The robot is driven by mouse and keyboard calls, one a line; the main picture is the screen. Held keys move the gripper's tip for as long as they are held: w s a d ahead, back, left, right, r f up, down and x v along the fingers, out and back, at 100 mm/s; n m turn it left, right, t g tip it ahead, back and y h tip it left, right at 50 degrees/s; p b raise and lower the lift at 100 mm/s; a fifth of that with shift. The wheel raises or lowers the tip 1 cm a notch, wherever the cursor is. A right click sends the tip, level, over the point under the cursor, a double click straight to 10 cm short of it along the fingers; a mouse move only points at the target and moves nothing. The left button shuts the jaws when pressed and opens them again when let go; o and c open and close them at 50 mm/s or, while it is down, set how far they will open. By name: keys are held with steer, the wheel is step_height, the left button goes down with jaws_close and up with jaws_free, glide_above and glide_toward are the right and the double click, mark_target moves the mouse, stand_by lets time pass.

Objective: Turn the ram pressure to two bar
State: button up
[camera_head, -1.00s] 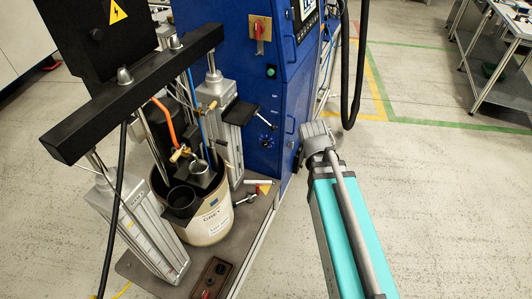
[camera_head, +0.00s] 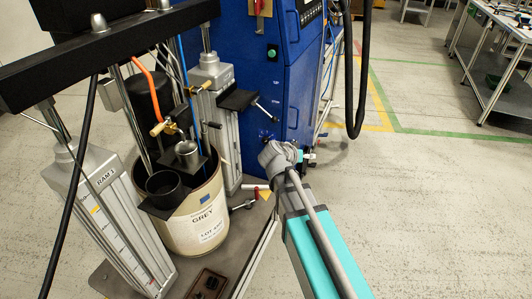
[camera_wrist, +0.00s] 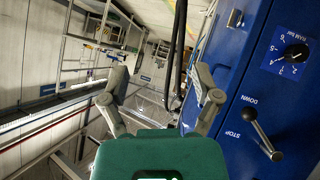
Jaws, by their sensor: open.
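The ram pressure knob (camera_wrist: 297,53) is black and round, on a blue numbered plate marked RAM BAR at the upper right of the wrist view. A light mark shows on the knob, but I cannot tell exactly which number it points to. My gripper (camera_wrist: 160,88) is open and empty, with its fingers spread to the left of the knob and apart from it. In the head view my wrist hides the fingers and the lower cabinet front near the knob.
A lever (camera_wrist: 262,138) with DOWN and STOP labels sticks out of the blue cabinet (camera_head: 297,75), close to my right finger. The drum (camera_head: 196,225), ram column (camera_head: 128,225) and black crossbeam (camera_head: 110,50) stand left. A black hose (camera_head: 350,80) hangs right.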

steer(key=w+a+f+t+b, duration=0.4)
steer(key=w+a+f+b, duration=0.15)
steer(key=a+b, duration=0.35)
steer(key=n+t+y+b, duration=0.2)
steer(key=t+b, duration=0.3)
steer(key=b, duration=0.5)
glide_toward(265, 142)
steer(key=v, duration=0.4)
steer(key=shift+w+r, duration=0.15)
steer(key=shift+r, duration=0.05)
steer(key=x, duration=1.4)
steer(key=shift+f, duration=0.2)
